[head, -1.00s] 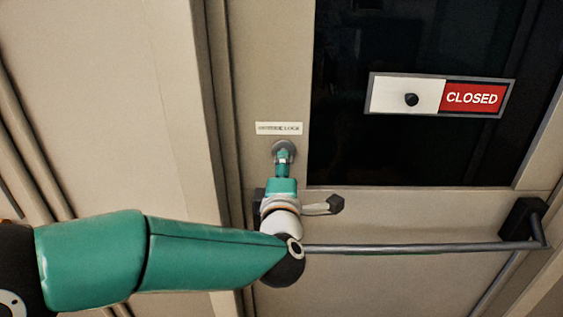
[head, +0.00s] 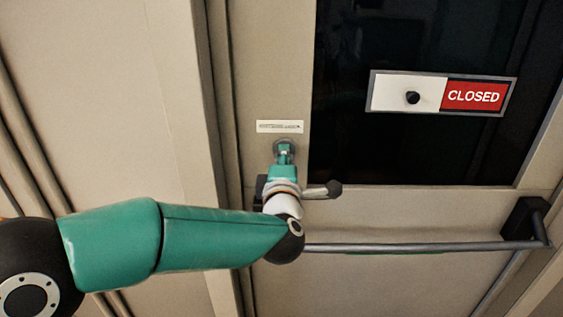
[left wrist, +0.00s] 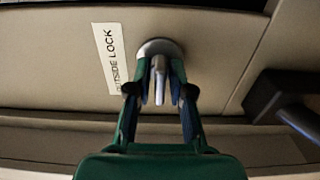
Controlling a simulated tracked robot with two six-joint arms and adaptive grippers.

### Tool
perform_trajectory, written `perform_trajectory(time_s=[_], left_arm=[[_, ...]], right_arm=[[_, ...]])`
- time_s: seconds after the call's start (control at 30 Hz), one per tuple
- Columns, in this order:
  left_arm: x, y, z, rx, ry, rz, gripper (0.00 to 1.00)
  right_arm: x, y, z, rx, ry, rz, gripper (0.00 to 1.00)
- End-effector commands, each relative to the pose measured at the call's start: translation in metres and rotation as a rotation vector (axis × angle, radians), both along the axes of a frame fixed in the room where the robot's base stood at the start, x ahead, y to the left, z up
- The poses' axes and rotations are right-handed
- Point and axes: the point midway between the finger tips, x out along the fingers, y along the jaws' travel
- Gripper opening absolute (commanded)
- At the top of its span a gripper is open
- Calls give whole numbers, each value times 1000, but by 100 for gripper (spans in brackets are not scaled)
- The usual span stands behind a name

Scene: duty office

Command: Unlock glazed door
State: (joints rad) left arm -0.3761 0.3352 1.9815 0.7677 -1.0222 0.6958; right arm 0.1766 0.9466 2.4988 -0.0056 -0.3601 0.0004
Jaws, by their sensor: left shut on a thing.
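In the left wrist view the round plate (left wrist: 160,48) carries a small grey turn piece (left wrist: 159,70) that sticks out toward me. My left gripper (head: 284,158) is at the lock, its green fingers shut on the turn piece. In the left wrist view the fingers (left wrist: 161,90) stand on both sides of it. The gripper hides part of the lock in the head view. My right gripper is not in view.
A label (head: 279,127) sits above the lock; it reads "OUTSIDE LOCK" in the left wrist view (left wrist: 109,58). A push bar (head: 430,247) crosses the door below, its black bracket (head: 525,219) at right. A "CLOSED" slider sign (head: 443,94) is on the glass.

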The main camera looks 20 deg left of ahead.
Motion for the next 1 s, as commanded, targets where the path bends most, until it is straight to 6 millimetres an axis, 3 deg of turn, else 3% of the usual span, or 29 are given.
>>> perform_trajectory(time_s=[1.0], left_arm=[[0,-1,-9,-441,-117,-1,0]], right_arm=[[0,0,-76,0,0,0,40]])
